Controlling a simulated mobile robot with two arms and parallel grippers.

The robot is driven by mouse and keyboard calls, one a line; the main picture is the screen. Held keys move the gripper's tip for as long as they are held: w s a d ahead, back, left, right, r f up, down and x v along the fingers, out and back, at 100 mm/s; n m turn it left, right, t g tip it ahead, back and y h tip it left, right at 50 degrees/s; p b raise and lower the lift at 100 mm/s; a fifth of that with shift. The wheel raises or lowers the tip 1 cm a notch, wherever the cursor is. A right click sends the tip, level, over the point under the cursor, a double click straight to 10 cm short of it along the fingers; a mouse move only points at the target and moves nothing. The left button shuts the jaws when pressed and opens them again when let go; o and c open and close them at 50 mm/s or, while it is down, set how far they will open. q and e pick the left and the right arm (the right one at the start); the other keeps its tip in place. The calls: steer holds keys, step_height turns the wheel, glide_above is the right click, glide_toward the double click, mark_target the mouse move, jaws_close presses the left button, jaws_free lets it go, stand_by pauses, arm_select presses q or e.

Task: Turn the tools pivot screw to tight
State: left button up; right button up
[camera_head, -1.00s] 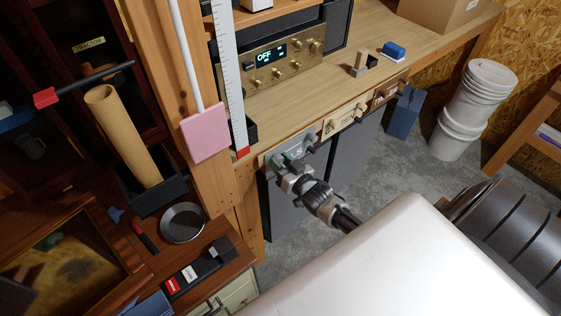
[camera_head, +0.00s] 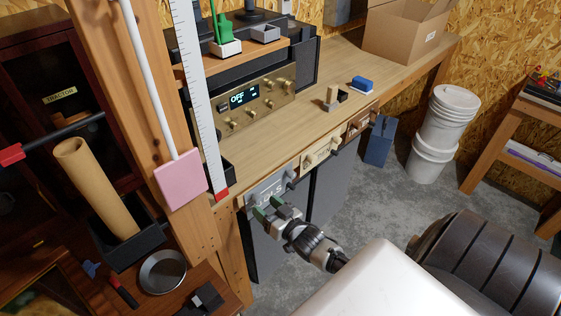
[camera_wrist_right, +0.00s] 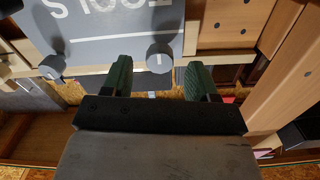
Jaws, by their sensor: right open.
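The grey tools panel (camera_head: 270,189) is on the front edge of the bench, with white lettering partly covered by my gripper. It shows upside down in the right wrist view (camera_wrist_right: 100,22). Two round grey screw heads stick out from it, a left one (camera_head: 250,199) and a right one (camera_head: 291,174). My right gripper (camera_head: 267,209) is open at the panel's left part. In the wrist view its green fingers (camera_wrist_right: 159,80) stand on either side of one screw head (camera_wrist_right: 159,57), which sits slightly beyond the tips, with gaps at both sides. My left gripper is not in view.
A cream panel (camera_head: 318,154) and a brown panel (camera_head: 360,124) continue along the bench edge. A wooden post (camera_head: 160,120) with a pink plate (camera_head: 182,180) stands left. White buckets (camera_head: 430,155) and a blue box (camera_head: 379,145) are on the floor, with clear floor before them.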

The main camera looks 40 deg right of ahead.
steer(key=s+b, duration=0.1)
steer(key=s, duration=0.7)
steer(key=shift+d, duration=0.3)
